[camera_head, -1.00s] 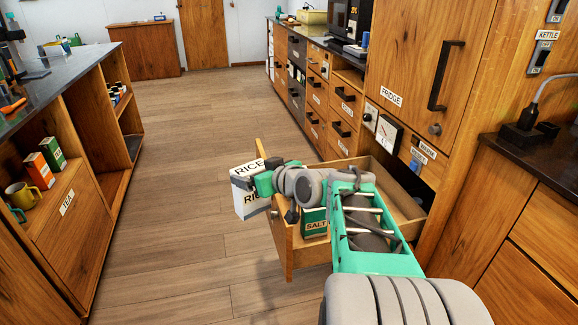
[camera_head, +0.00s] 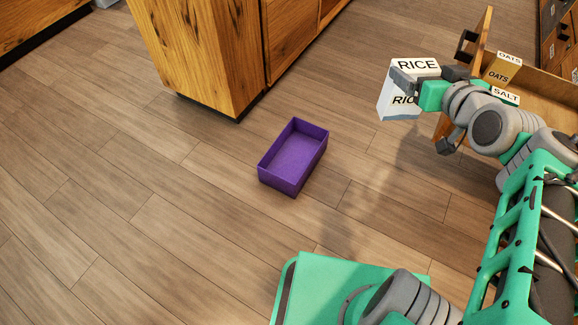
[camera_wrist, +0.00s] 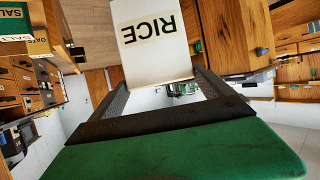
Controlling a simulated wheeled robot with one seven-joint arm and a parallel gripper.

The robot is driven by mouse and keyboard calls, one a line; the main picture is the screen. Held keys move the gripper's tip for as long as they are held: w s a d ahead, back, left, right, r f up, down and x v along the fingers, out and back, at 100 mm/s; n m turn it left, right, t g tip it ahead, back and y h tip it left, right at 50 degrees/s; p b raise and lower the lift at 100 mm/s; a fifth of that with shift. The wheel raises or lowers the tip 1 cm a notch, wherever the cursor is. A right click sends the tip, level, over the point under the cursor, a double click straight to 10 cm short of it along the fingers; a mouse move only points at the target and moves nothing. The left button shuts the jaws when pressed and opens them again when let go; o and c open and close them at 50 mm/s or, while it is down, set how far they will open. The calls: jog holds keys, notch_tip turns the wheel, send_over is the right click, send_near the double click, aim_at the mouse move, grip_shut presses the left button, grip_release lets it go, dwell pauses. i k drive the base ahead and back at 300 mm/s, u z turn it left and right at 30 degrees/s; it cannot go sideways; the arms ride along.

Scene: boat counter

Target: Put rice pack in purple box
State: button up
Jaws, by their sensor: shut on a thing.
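The white rice pack (camera_head: 399,100) is labelled RICE and is held in the air by my gripper (camera_head: 413,80), left of the open drawer. In the wrist view the rice pack (camera_wrist: 153,45) shows between the two dark fingers of my gripper (camera_wrist: 160,78), which is shut on it. The purple box (camera_head: 292,158) is open-topped and looks empty. It stands on the wooden floor, left of and lower in the picture than the pack. My gripper is apart from the box.
The open drawer (camera_head: 542,84) at the right holds an oats pack (camera_head: 501,71) and a salt pack (camera_head: 505,96). A wooden cabinet corner (camera_head: 205,60) stands behind the purple box. The floor around the box is clear.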

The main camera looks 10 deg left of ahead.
aim_at(289, 158)
jog(key=u, duration=0.6)
jog(key=i, duration=0.6)
jog(key=u, duration=0.8)
jog(key=i, duration=0.55)
